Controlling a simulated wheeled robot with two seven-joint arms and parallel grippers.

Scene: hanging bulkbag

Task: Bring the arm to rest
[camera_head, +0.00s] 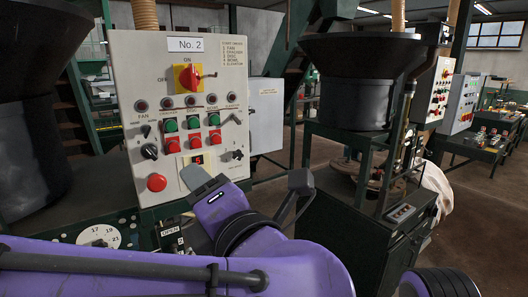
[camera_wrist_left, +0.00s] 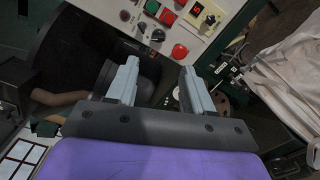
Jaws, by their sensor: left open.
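My left arm comes in from the left in the head view. Its gripper (camera_head: 196,180) is in front of the lower part of the control panel (camera_head: 130,80), with one grey finger showing. I cannot tell whether it touches the panel. In the left wrist view the left gripper (camera_wrist_left: 160,66) has its two grey fingers wide apart, with nothing between them. The panel's buttons and lit red display (camera_wrist_left: 198,10) lie beyond the fingertips there. Part of my right arm shows at the lower right of the head view; its gripper is out of view.
The panel, marked No. 2, has a red and yellow switch (camera_head: 188,77) and several buttons. A dial (camera_head: 99,236) sits below left. A black hopper machine (camera_head: 350,90) stands at the right. A pale bag (camera_wrist_left: 285,75) hangs at the right of the wrist view.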

